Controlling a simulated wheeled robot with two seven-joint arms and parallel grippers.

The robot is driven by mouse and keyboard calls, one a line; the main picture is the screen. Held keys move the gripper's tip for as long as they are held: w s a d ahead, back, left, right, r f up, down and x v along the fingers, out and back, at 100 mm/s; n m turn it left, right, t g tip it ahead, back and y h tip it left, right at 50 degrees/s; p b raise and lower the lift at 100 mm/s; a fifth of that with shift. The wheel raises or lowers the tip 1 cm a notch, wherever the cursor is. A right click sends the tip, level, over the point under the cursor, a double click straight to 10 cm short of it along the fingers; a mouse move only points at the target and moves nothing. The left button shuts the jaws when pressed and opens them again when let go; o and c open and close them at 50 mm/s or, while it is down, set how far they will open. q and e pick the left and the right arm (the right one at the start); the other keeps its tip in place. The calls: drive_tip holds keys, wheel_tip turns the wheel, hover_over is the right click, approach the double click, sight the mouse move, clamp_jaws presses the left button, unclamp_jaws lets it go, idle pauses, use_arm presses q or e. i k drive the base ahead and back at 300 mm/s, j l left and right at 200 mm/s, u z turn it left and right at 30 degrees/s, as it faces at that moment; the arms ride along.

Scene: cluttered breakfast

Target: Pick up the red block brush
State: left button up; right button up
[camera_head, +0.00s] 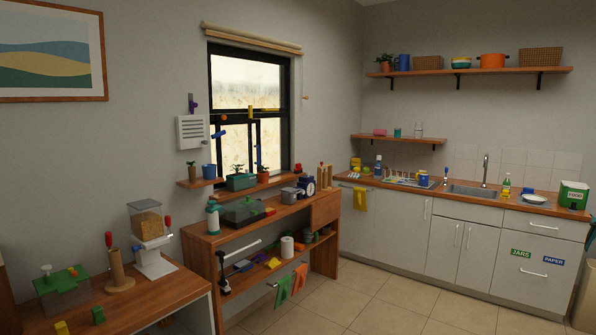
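I cannot make out for sure which thing is the red block brush. Several small red things show: a flat red piece (270,211) on the wooden workbench next to a green-lidded box, a red-topped piece (108,240) at the wooden post on the near left table, and a red handle (167,222) by the grain dispenser. A pinkish-red block (380,132) lies on the small wall shelf at the back. All are too small to show bristles.
The workbench (200,237) under the window has a cluttered lower shelf with a white roll (287,247) and hanging cloths. The near left table (135,312) holds a dispenser (150,230) and a green-lidded box (62,290). A sink counter (450,197) runs along the back. The tiled floor (370,297) is clear.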

sight(299, 169)
drive_tip(key=i+l+u, duration=0.1)
drive_tip(key=i, duration=0.3)
drive_tip(key=i+l+u, duration=0.1)
drive_tip(key=i, duration=0.3)
drive_tip(key=i+l, duration=0.15)
drive_tip(key=i, duration=0.2)
drive_tip(key=u, duration=0.05)
